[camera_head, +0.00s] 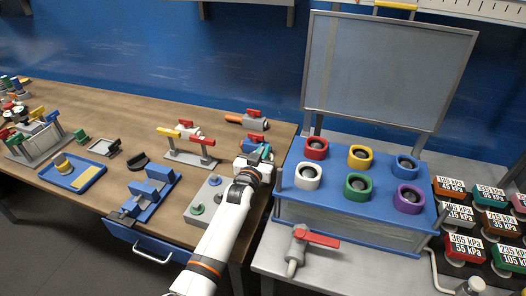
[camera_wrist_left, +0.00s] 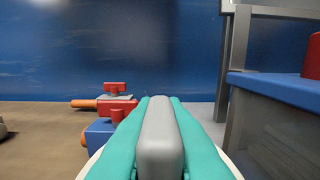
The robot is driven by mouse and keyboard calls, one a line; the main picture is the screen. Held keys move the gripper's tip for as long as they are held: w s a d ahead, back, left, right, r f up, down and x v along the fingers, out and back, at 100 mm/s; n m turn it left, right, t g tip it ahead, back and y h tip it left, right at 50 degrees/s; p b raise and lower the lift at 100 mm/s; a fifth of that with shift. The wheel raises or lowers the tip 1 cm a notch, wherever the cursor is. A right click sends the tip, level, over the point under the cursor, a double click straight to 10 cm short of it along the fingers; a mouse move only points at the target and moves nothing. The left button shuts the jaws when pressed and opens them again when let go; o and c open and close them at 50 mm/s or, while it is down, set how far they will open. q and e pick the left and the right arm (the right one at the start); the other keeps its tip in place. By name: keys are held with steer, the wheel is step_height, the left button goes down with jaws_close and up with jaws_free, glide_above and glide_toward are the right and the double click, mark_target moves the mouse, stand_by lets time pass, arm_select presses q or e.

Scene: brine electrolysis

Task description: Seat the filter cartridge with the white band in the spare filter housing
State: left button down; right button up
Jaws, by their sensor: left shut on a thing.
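My left gripper (camera_head: 262,153) is over the right end of the brown table, just left of the blue-topped box (camera_head: 330,203). In the left wrist view its teal fingers (camera_wrist_left: 159,112) are shut on a smooth grey piece (camera_wrist_left: 158,140), which lies lengthwise between them. No white band shows on that piece, so I cannot tell whether it is the cartridge. Several coloured collars stand on the box, among them a white one (camera_head: 308,176) and a green one (camera_head: 357,187). I cannot tell which thing is the spare filter housing. My right gripper is not in view.
A red-handled valve (camera_head: 316,237) projects from the box front. A framed panel (camera_head: 388,72) stands behind the box. A blue rack (camera_head: 148,195), a blue tray (camera_head: 77,173) and a grey peg plate (camera_head: 199,212) are on the table.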

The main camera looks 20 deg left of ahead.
arm_select(q)
steer(key=shift+f, duration=0.2)
steer(key=shift+f, duration=0.1)
steer(key=shift+s, duration=0.1)
steer(key=shift+f+p, duration=0.1)
steer(key=shift+p, duration=0.3)
stand_by(1.4)
